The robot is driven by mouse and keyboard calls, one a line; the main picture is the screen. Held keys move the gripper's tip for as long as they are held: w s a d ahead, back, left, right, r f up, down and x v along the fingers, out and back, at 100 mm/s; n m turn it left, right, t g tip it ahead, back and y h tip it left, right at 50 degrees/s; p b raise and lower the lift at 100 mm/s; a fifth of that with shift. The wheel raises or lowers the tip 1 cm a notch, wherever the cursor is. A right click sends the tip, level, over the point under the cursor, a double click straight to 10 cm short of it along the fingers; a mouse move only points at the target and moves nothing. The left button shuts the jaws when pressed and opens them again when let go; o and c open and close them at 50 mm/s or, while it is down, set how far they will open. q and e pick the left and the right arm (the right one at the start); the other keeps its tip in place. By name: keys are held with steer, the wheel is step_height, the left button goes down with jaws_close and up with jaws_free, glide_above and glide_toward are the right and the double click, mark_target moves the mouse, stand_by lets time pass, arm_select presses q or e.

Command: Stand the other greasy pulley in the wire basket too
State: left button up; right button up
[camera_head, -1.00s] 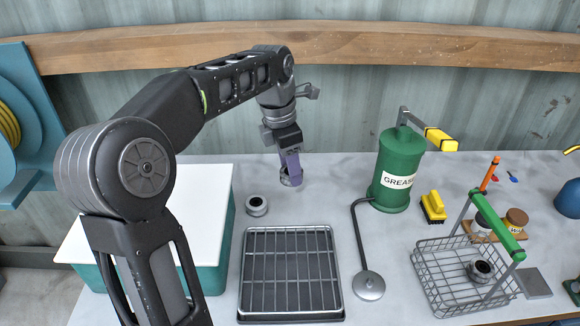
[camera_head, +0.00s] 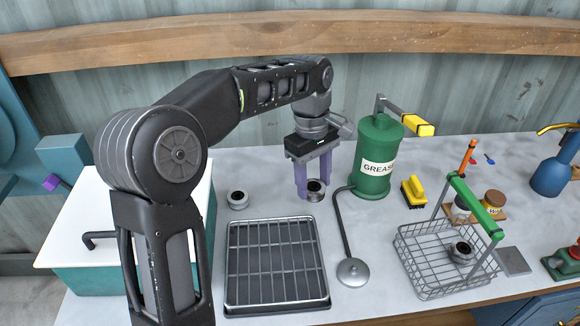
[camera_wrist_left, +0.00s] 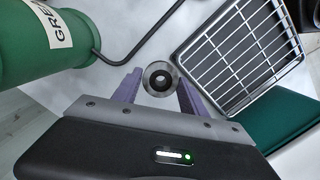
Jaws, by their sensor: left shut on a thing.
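My left gripper (camera_head: 312,190) points down with its purple fingers shut on a dark, ring-shaped greasy pulley (camera_head: 315,189). The pulley also shows between the fingertips in the left wrist view (camera_wrist_left: 160,78). It is left of the grease can and behind the rack; its height over the bench is hard to tell. A second pulley (camera_head: 461,252) sits inside the wire basket (camera_head: 425,277) at the right, under its raised green handle. A third, greyer pulley (camera_head: 238,200) stands on the bench left of my gripper. My right gripper is out of view.
A green grease can (camera_head: 376,160) with a spout arm and round foot (camera_head: 353,271) stands between gripper and basket. A black tray with wire rack (camera_head: 275,265) lies in front. A yellow brush (camera_head: 414,192) and small jars stand near the basket. A white-topped teal box is at left.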

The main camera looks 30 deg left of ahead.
arm_select(q)
steer(key=d+m, duration=0.2)
steer(key=m, duration=0.1)
steer(key=d+f+m, duration=0.1)
steer(key=d+m, duration=0.1)
steer(key=m, duration=0.1)
steer(key=d+m+g, duration=0.1)
steer(key=d+m, duration=0.1)
steer(key=m, duration=0.1)
steer(key=shift+f+y, duration=0.3)
steer(key=shift+d+f+m, duration=0.15)
steer(key=shift+d+m, duration=0.35)
steer(key=shift+m, duration=0.3)
steer(key=shift+s, duration=0.1)
